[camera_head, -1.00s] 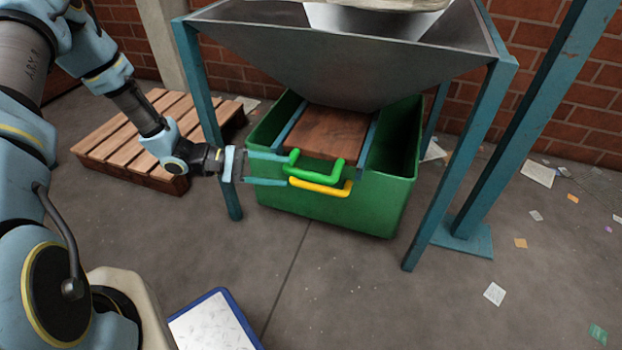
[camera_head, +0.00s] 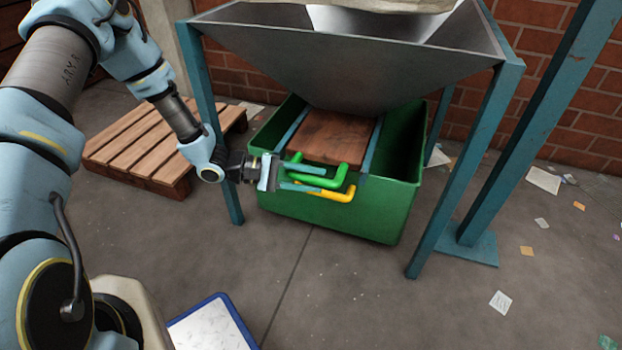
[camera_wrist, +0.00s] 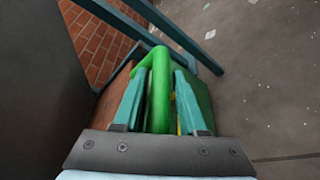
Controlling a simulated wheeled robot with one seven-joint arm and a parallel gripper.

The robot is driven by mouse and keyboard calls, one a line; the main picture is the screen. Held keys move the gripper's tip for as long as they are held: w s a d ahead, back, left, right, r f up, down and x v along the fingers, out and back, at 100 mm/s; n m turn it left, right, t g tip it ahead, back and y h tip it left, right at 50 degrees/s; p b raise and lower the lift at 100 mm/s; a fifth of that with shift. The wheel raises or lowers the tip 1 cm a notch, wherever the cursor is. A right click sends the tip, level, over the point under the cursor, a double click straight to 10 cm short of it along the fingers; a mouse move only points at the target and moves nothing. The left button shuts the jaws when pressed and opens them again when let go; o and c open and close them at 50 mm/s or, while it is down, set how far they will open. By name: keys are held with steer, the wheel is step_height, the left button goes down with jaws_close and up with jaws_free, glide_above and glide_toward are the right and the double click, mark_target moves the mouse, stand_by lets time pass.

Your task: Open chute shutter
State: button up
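The chute shutter is a brown wooden board (camera_head: 330,137) under the mouth of the metal hopper (camera_head: 345,60), between two blue-grey rails. A green handle (camera_head: 341,178) is at its front, with a yellow handle (camera_head: 345,195) just below. My gripper (camera_head: 322,179) is at the left part of the green handle, with its teal fingers pointing right. In the wrist view the green handle (camera_wrist: 160,85) lies between the two fingers (camera_wrist: 160,90), and small gaps show beside it. The gripper looks open. The fingers partly cover both handles in the head view.
A green bin (camera_head: 330,216) stands below the hopper. Blue posts (camera_head: 455,165) hold the hopper. A wooden pallet (camera_head: 145,145) lies at the left, and a blue-edged white tray (camera_head: 212,327) is at the front. The floor at front right is clear except for paper scraps.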

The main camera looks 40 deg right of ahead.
jaws_close()
stand_by(1.1)
